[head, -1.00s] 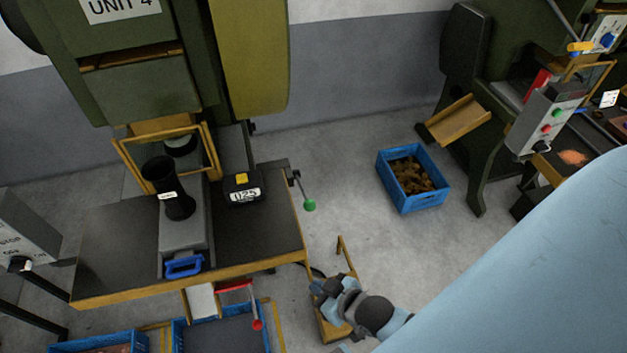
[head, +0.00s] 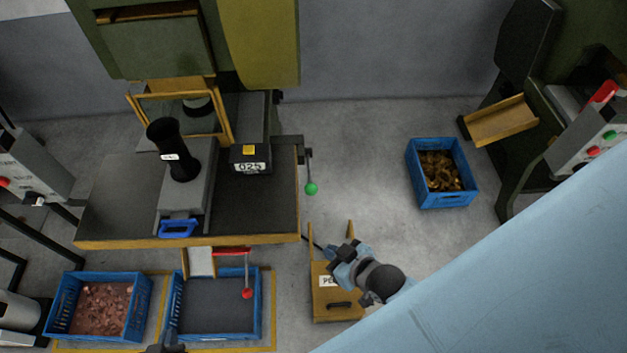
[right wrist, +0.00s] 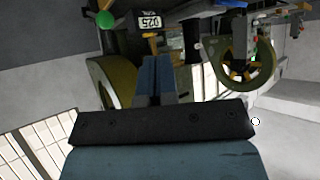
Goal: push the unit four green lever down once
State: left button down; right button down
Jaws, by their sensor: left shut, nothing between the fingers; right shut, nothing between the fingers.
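The green lever (head: 310,188) has a green ball on a thin rod, hanging at the right edge of the unit four press table (head: 110,200). It also shows in the right wrist view, where the green ball (right wrist: 105,19) is at the top left. My right gripper (head: 331,252) is below and slightly right of the ball in the head view, apart from it. Its fingers (right wrist: 155,75) are together and empty. My left gripper (head: 166,340) shows only as a dark tip at the bottom edge, shut, mostly cut off.
A red-balled lever (head: 247,293) hangs below the table front, over a blue crate (head: 259,310). Another blue crate (head: 60,318) holds copper pieces. A yellow pedal box (head: 330,305) lies under my right gripper. Clear floor lies right of the green lever, before a farther crate (head: 445,200).

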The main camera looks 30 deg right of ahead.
jog(key=shift+a, duration=0.2)
jog(key=w+a+r+n+y+p, duration=0.1)
jog(key=w+r+n+y, duration=0.3)
jog(key=w+n, duration=0.85)
jog(key=w+a+r+n+y+p, duration=0.2)
jog(key=w+r+n+y, duration=0.35)
jog(key=n, duration=1.25)
jog(key=w+d+f+n+g+h, duration=0.2)
jog(key=w+d+f+n+h, duration=0.1)
jog(key=w+d+n+h, duration=0.1)
jog(key=w+d+f+n+g+h+p, duration=0.1)
jog(key=w+d+f+n+g+h, duration=0.2)
jog(key=w+d+n+h, duration=0.2)
jog(key=w+d+n, duration=0.1)
jog(key=d+n, duration=0.2)
jog(key=n, duration=0.1)
jog(key=shift+w+d+g, duration=0.15)
jog(key=shift+d+g, duration=0.15)
jog(key=shift+d, duration=0.1)
jog(key=shift+n, duration=0.25)
jog(key=shift+f, duration=0.15)
